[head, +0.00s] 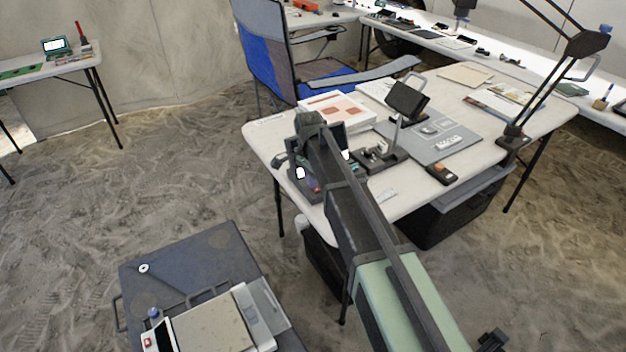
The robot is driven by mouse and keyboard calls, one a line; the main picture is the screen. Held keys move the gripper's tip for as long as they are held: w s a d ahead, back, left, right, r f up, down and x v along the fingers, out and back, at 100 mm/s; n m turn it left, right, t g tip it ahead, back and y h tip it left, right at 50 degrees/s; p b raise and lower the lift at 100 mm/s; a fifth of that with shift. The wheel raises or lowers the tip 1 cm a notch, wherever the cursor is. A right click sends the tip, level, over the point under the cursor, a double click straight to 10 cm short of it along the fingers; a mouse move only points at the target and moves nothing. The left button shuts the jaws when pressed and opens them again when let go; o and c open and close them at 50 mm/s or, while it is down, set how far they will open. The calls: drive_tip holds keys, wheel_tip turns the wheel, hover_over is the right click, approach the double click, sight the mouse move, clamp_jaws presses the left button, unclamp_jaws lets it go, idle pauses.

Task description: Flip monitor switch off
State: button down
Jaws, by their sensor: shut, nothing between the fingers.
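My arm reaches from the lower right over the near left part of the white table, and my gripper (308,126) is at its far end. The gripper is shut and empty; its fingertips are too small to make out. Beneath and beside it stands a dark device (315,186) with small bright and reddish spots, largely hidden by my arm. I cannot tell whether it carries the monitor switch, or whether I touch it. A small dark screen (408,101) stands tilted on a stand to the right. A black box (441,173) with an orange part lies near the table's front edge.
The white table (262,131) also holds a white-and-red box (337,108) and a grey mat (466,138). A blue folding chair (262,45) stands behind it, and a lamp arm (545,85) rises at right. A dark cart (190,255) stands at lower left.

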wheel_tip(320, 180, up, 14)
drive_tip(key=s+d+p, duration=0.1)
drive_tip(key=s+p, duration=0.1)
drive_tip(key=p, duration=1.1)
drive_tip(key=shift+f, duration=0.15)
drive_tip(key=s+d+n, duration=0.6)
drive_tip(key=s+d, duration=0.1)
drive_tip(key=s, duration=0.4)
drive_tip(key=s+d+n+t, duration=0.1)
drive_tip(key=s+d+n, duration=0.4)
drive_tip(key=s+d, duration=0.3)
drive_tip(key=s, duration=0.3)
drive_tip(key=shift+s+n+y, duration=0.2)
drive_tip(key=shift+n+y, duration=0.1)
drive_tip(key=shift+n, duration=0.1)
drive_tip(key=shift+f, duration=0.1)
